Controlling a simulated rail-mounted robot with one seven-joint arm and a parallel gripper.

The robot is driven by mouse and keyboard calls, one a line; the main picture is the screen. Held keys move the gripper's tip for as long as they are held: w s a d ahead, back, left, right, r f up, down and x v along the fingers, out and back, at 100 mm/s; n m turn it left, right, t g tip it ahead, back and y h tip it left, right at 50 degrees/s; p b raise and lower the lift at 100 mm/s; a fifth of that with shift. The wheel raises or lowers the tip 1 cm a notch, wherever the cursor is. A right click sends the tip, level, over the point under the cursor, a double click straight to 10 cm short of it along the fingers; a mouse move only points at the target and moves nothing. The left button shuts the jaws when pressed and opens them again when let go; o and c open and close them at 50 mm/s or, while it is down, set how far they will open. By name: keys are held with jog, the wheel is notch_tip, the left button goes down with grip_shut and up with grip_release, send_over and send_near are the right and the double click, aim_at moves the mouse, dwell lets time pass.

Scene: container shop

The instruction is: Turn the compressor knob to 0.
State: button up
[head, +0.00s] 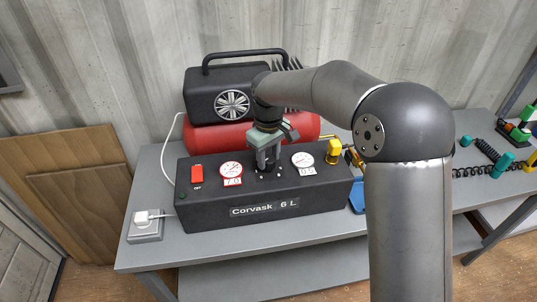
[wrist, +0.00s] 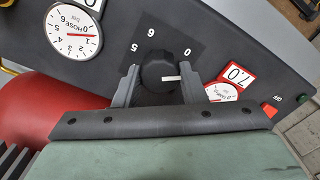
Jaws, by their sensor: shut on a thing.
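The black compressor knob (wrist: 157,63) sits on the dark panel of the compressor (head: 264,210), labelled Corvask 6 L. In the wrist view, my gripper (wrist: 159,76) is shut on the knob, one finger on each side. The knob's white pointer mark (wrist: 171,79) points to the right, a little below the printed 0 (wrist: 187,51). The printed 5 and 6 are on the upper left. In the head view, my gripper (head: 266,163) comes down from above between the two gauges and mostly hides the knob.
A red-marked gauge (head: 231,170) reading 7.0 is left of the knob; the hose gauge (head: 303,160) is right. A red switch (head: 197,174) marked OFF is at the panel's left. A yellow fitting (head: 334,151) stands at the right end. The red tank (head: 205,138) lies behind.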

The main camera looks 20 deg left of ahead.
aim_at(269, 158)
jog(key=shift+r+n, duration=0.1)
jog(key=shift+n, duration=1)
jog(key=o, duration=1)
notch_tip(269, 158, up, 17)
jog(key=shift+r, duration=0.15)
